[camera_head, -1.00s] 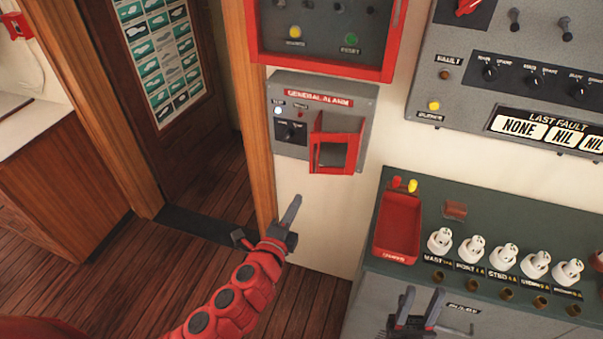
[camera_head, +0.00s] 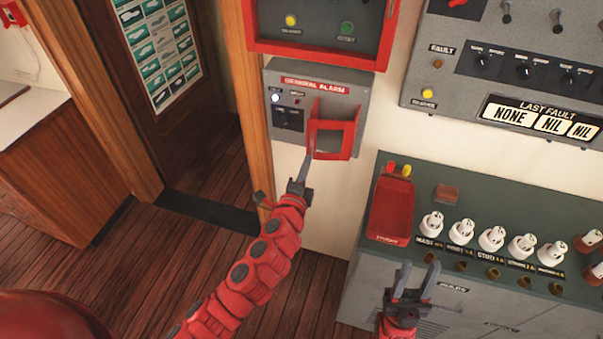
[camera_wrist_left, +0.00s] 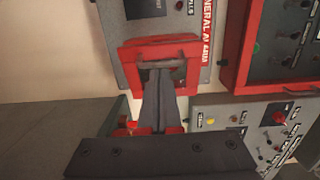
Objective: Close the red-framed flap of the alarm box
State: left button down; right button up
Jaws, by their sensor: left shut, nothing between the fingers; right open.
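The grey alarm box (camera_head: 286,91), labelled "GENERAL ALARM", is fixed to the wall. Its red-framed flap (camera_head: 349,127) stands open, sticking out from the box's lower right part. My left gripper (camera_head: 308,160) is shut and empty, its fingertips at the lower left edge of the flap. In the left wrist view, the shut fingers (camera_wrist_left: 158,95) point at the flap's red frame (camera_wrist_left: 190,46) and overlap its near bar; I cannot tell if they touch it. My right gripper (camera_head: 413,280) is open and empty in front of the green-topped cabinet.
A red-framed panel (camera_head: 371,65) sits just above the alarm box. A wooden door post (camera_head: 257,130) is close on the left. The wall below the box is clear.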

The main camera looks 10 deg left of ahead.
pick_arm(q)
jog(key=shift+w+d+p, duration=0.1)
jog(key=shift+w+p, duration=0.2)
jog(key=shift+w, duration=0.6)
jog(key=shift+w+d, duration=0.15)
jog(key=shift+w, duration=0.25)
